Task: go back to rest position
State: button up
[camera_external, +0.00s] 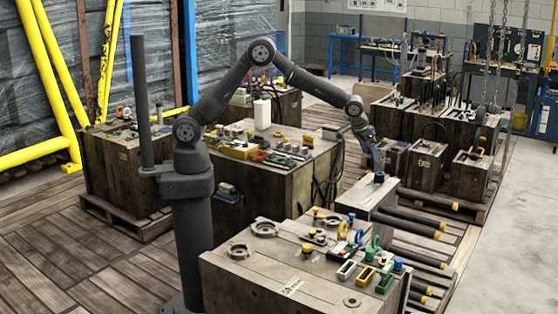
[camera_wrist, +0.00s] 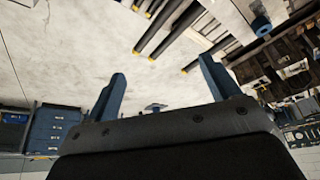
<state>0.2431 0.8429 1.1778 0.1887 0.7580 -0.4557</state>
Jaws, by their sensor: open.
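My gripper (camera_external: 375,161) hangs at the end of my outstretched arm, pointing down, right of the middle in the external view. In the wrist view its two blue fingers stand wide apart, and the space between the fingertips (camera_wrist: 164,82) is empty. A small blue cylindrical piece (camera_external: 379,177) stands on a grey-topped block just below the gripper in the external view. A blue cylinder (camera_wrist: 261,25) also shows at the upper right of the wrist view, outside the fingers. I cannot tell from the external view how large the gap to the blue piece is.
A wooden crate (camera_external: 250,287) in front carries rings, yellow, green and blue parts. Another crate (camera_external: 313,171) behind it holds small parts and a white bottle (camera_external: 262,113). Dark bars with yellow ends (camera_external: 439,236) lie at right. Concrete floor (camera_external: 505,255) is clear at far right.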

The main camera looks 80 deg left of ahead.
jog(key=s+d+m, duration=0.2)
jog(key=d, duration=1.2)
jog(key=shift+s+d+m+h, duration=0.25)
jog(key=shift+s+m+h, duration=0.05)
jog(key=shift+s+h, duration=0.1)
jog(key=shift+f, duration=0.1)
jog(key=w+a+n, duration=0.1)
jog(key=a, duration=0.9)
jog(key=w+a+n+y, duration=0.1)
jog(key=w+a+n, duration=0.1)
jog(key=a, duration=0.8)
jog(key=shift+a+r+n, duration=0.2)
jog(key=shift+a+n, duration=0.1)
jog(key=shift+a, duration=0.05)
